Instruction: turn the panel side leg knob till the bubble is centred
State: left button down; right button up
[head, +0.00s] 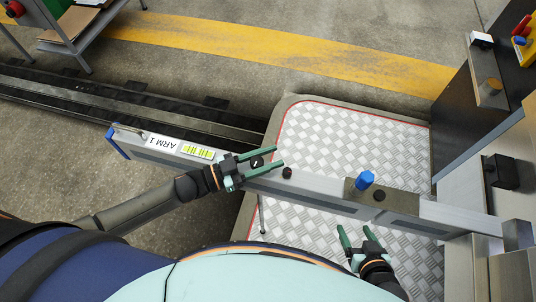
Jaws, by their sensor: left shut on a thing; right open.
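A long grey beam (325,189) crosses the view, marked with a white "ARM 1" label (161,142). A yellow-green level vial (198,151) is set in its top near the left end. Its bubble is too small to place. My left gripper (278,157) is over the beam, right of the vial, shut on a small black knob (257,162) with a white mark. My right gripper (355,229) is open and empty, in front of the beam. Which knob is the panel side leg knob is not readable.
A blue knob (364,180) and a black knob (379,195) sit on the beam further right. A grey cabinet panel (468,122) stands at the right. Checkered metal plate (350,137) lies below the beam. A dark rail (130,104) runs at the left.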

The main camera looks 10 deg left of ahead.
pick_arm(q)
jog(key=shift+g, duration=0.3)
jog(key=shift+c, duration=2.3)
grip_release()
jog(key=shift+s+d, duration=0.1)
jog(key=shift+s, duration=0.05)
pick_arm(e)
jog(key=shift+a, duration=0.1)
